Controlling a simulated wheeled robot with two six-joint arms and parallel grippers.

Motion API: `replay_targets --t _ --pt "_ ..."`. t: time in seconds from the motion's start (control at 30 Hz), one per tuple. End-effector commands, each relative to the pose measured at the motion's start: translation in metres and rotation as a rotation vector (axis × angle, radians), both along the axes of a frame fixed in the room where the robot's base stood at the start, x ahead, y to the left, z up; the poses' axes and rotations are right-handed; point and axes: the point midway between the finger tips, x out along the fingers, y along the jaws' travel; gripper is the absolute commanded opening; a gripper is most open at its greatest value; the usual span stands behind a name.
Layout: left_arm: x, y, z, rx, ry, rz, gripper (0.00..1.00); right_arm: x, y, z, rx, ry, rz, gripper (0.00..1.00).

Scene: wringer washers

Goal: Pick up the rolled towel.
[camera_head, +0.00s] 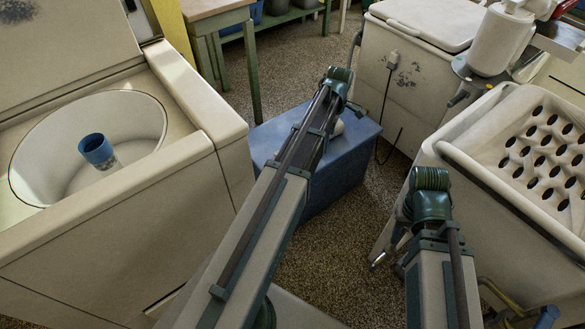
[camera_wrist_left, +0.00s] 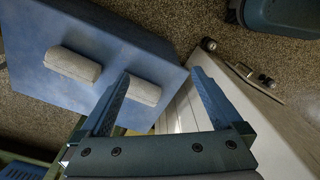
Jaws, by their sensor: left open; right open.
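Two pale rolled towels lie on a blue box (camera_wrist_left: 32,72) in the left wrist view. One towel (camera_wrist_left: 73,65) lies to the left of my left gripper. The other towel (camera_wrist_left: 145,91) shows between the fingers, close to the left finger, which may hide its end. My left gripper (camera_wrist_left: 160,77) is open and empty; I cannot tell its height above the towels. In the head view, a small pale part of a towel (camera_head: 338,127) shows beside my left arm, on the blue box (camera_head: 352,165).
A cream washer with an open tub (camera_head: 90,140) and a blue cylinder (camera_head: 97,150) stands left. A lidded cream washer (camera_head: 405,85) stands behind the box. A tub with a perforated panel (camera_head: 535,150) stands right. Speckled floor (camera_head: 335,245) shows between them.

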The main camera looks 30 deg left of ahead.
Motion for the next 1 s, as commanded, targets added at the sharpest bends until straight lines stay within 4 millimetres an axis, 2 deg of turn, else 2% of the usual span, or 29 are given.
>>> replay_targets --t 0.03,0.1,0.23,0.3,0.4,0.53,0.77,1.0 --pt "0.021 0.03 -0.032 -0.002 -0.006 0.161 1.0 0.0 0.0 -0.032 0.0 0.0 0.0 0.5" --pt "0.035 0.063 -0.05 -0.005 -0.015 0.373 1.0 0.0 0.0 -0.05 0.0 0.0 0.0 0.5" --pt "0.052 0.114 -0.074 -0.01 -0.026 0.691 1.0 0.0 0.0 -0.074 0.0 0.0 0.0 0.5" --pt "0.056 0.134 -0.082 -0.012 -0.029 0.813 1.0 0.0 0.0 -0.082 0.0 0.0 0.0 0.5" --pt "0.06 0.152 -0.089 -0.013 -0.033 0.928 1.0 0.0 0.0 -0.089 0.0 0.0 0.0 0.5" --pt "0.061 0.161 -0.091 -0.014 -0.034 0.992 1.0 0.0 0.0 -0.09 0.0 0.0 0.0 0.5" --pt "0.06 0.161 -0.095 -0.014 -0.034 0.997 1.0 0.0 0.0 -0.094 -0.001 0.0 0.0 0.5" --pt "0.06 0.161 -0.122 -0.014 -0.034 0.995 1.0 0.0 -0.001 -0.121 -0.005 -0.001 0.002 0.5"
